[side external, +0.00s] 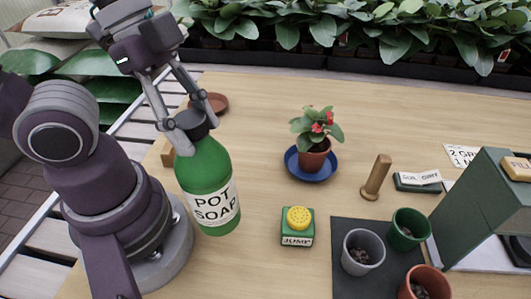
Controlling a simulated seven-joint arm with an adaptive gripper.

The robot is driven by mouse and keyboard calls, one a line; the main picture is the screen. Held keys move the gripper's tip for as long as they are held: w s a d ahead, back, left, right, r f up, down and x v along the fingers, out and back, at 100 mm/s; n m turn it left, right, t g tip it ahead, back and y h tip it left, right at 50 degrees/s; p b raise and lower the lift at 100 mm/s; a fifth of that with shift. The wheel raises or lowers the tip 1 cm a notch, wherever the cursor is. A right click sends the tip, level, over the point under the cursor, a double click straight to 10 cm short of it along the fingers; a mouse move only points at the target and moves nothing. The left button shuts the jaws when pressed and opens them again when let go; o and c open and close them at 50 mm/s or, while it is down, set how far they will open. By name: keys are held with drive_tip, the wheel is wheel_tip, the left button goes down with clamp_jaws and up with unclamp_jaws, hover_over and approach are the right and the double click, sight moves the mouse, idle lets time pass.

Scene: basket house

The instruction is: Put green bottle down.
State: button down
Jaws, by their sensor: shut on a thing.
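The green bottle (205,165) has a dark cap and a white label reading "POT SOAP". It shows in the side external view, left of the table's middle, and looks upright with a slight tilt. My gripper (186,122) is above it, with its fingers shut on the dark cap. I cannot tell from this one view whether the bottle's base touches the table (265,110) or hangs a little above it.
A potted red-flowered plant on a blue saucer (290,163), a green block with a yellow top (298,227) and a wooden peg (376,178) stand to the right. A brown saucer (217,103) lies behind the bottle.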

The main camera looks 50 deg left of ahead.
drive_tip(key=w+a+n+t+y, duration=0.15)
drive_tip(key=a+n+y, duration=0.25)
drive_tip(key=a+n, duration=0.85)
drive_tip(key=w+a+f, duration=0.2)
drive_tip(key=w+a, duration=0.1)
drive_tip(key=w, duration=0.3)
drive_tip(key=w+a+f, duration=0.3)
drive_tip(key=w+a, duration=0.1)
drive_tip(key=w, duration=0.3)
drive_tip(key=shift+w+a, duration=0.15)
drive_tip(key=shift+w, duration=0.15)
drive_tip(key=shift+f+m, duration=0.15)
drive_tip(key=shift+m, duration=0.1)
drive_tip(key=c, duration=0.7)
unclamp_jaws()
